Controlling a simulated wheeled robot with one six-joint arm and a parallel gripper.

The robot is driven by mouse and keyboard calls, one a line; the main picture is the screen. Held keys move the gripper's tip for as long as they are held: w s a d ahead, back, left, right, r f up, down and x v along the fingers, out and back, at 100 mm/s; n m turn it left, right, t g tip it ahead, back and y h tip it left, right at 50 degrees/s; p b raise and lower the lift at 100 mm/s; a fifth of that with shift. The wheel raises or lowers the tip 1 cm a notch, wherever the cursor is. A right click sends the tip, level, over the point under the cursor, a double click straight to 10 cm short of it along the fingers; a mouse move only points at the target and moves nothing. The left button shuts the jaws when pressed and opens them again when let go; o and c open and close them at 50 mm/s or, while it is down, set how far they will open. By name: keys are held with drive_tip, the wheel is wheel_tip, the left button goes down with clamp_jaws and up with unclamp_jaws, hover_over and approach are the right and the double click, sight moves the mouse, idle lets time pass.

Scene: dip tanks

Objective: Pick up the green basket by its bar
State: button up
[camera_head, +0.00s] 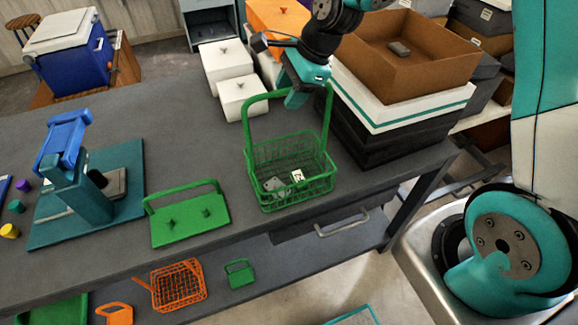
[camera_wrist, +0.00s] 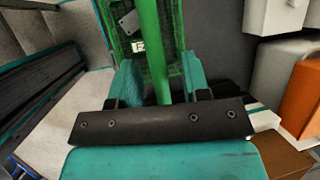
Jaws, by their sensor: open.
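The green wire basket (camera_head: 290,190) stands upright on the dark table, with its tall handle rising from its sides. The handle's top bar (camera_head: 270,95) passes at my gripper (camera_head: 298,95), which is above the basket. In the wrist view the green bar (camera_wrist: 150,50) runs between the two teal fingers of my gripper (camera_wrist: 162,78). The fingers are open, one on each side of it. Whether either finger touches the bar I cannot tell. A grey plate lies in the basket, and a white tag (camera_head: 297,175) shows on it.
A green lid with a handle (camera_head: 190,220) lies left of the basket. Further left is a blue-and-teal fixture (camera_head: 75,185). Stacked dark, white and brown boxes (camera_head: 400,55) stand close on the right. White boxes (camera_head: 226,66) stand behind. An orange basket (camera_head: 178,285) sits on the lower shelf.

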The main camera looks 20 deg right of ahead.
drive_tip(key=shift+f, duration=0.15)
clamp_jaws()
idle(1.5)
